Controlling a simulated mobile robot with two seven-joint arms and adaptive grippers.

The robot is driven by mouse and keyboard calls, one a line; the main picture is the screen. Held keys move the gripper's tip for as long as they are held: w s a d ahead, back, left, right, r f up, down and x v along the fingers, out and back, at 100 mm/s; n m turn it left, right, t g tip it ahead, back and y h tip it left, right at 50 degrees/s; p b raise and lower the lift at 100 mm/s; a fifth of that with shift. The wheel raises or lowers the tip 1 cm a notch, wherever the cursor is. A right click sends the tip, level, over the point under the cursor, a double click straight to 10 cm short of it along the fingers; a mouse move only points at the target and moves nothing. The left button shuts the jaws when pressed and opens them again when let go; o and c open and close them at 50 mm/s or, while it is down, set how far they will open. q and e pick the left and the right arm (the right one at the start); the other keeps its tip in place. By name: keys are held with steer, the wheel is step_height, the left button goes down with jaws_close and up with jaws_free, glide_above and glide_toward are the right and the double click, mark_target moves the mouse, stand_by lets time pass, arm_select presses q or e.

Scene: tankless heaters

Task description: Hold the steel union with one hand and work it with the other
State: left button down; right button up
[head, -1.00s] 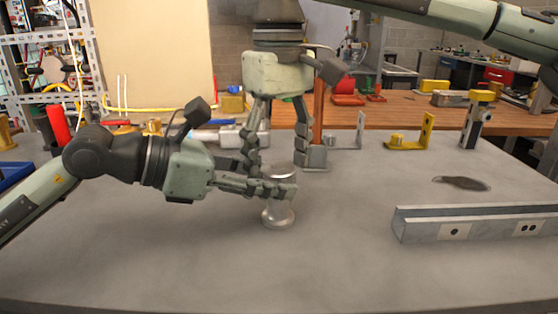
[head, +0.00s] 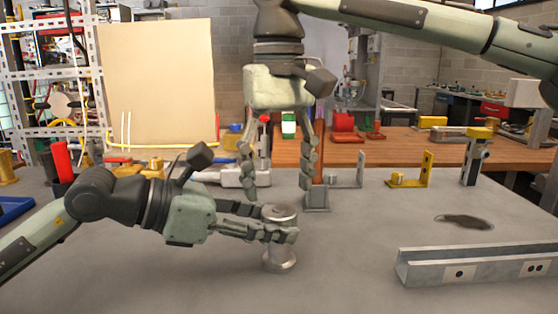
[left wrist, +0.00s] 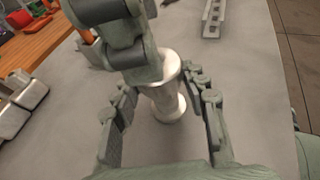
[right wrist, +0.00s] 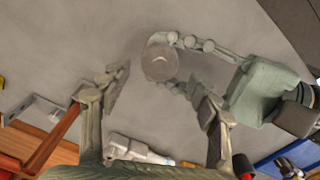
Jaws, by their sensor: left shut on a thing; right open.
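The steel union (head: 279,260) is a grey metal spool shape with a round cap and a wide foot, upright at the middle of the grey table. My left gripper (head: 268,228) comes in level from the left and is shut on the union just below its cap. The union also shows between its fingers in the left wrist view (left wrist: 168,100). My right gripper (head: 278,182) points down, open and empty, with its fingertips above the cap and apart from it. In the right wrist view the union's round top (right wrist: 160,62) lies beyond the open fingers.
A steel channel (head: 470,262) lies at the right front, with a dark flat patch (head: 465,221) behind it. Brackets (head: 410,175) and a post (head: 476,155) stand along the back right. A white and grey tool (head: 225,176) lies behind my left gripper.

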mark_target(278, 210)
steer(key=shift+f, duration=2.2)
steer(key=c, duration=1.2)
steer(key=shift+n, duration=1.8)
steer(key=o, duration=1.3)
steer(key=shift+c, duration=0.2)
